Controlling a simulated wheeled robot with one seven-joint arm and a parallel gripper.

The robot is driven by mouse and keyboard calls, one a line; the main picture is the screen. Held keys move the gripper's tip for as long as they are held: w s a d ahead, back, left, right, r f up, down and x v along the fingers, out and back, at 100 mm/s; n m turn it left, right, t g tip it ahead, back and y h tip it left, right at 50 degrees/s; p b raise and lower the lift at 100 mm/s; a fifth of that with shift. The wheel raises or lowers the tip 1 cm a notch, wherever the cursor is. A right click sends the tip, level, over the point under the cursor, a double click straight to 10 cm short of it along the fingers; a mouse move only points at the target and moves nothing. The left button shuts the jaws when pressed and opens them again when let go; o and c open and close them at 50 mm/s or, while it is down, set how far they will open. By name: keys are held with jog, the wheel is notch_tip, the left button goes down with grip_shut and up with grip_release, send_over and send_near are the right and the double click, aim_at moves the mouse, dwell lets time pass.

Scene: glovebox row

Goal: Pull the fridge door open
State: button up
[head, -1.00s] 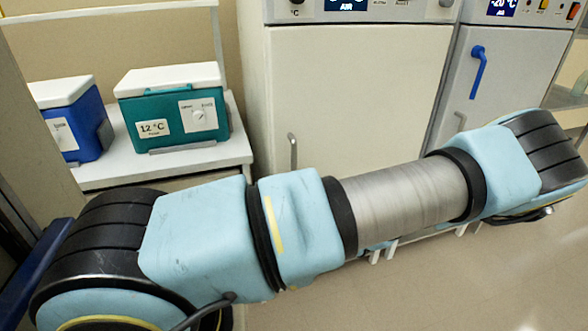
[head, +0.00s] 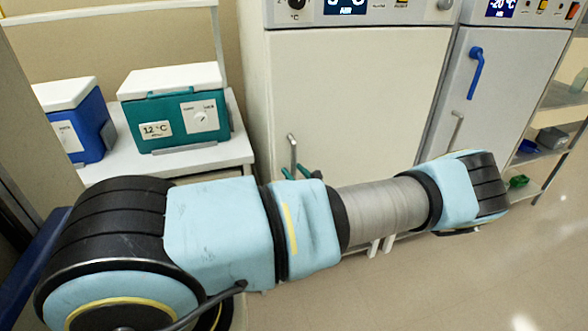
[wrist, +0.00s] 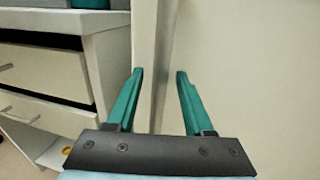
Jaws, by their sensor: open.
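The fridge (head: 360,90) is the large cream cabinet in the middle of the head view, and its door looks shut. Its grey upright bar handle (head: 293,150) is near the door's left edge. My gripper (head: 302,172) is open, its teal fingertips showing beside the handle's lower end, partly hidden behind my arm. In the wrist view my gripper (wrist: 160,74) points at the fridge front, fingers apart, with the door face (wrist: 245,60) on the right. A grey upright strip shows between the fingers; I cannot tell if it is the handle, or whether anything touches.
A freezer (head: 495,80) with a blue handle (head: 475,73) stands right of the fridge. A teal cool box (head: 175,110) and a blue one (head: 75,120) sit on a white bench at left. Shelving (head: 560,125) is at far right. Floor at lower right is clear.

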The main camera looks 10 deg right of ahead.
jog(key=shift+w+a, duration=0.1)
jog(key=shift+w, duration=0.1)
grip_shut()
dwell(0.3)
dwell(1.1)
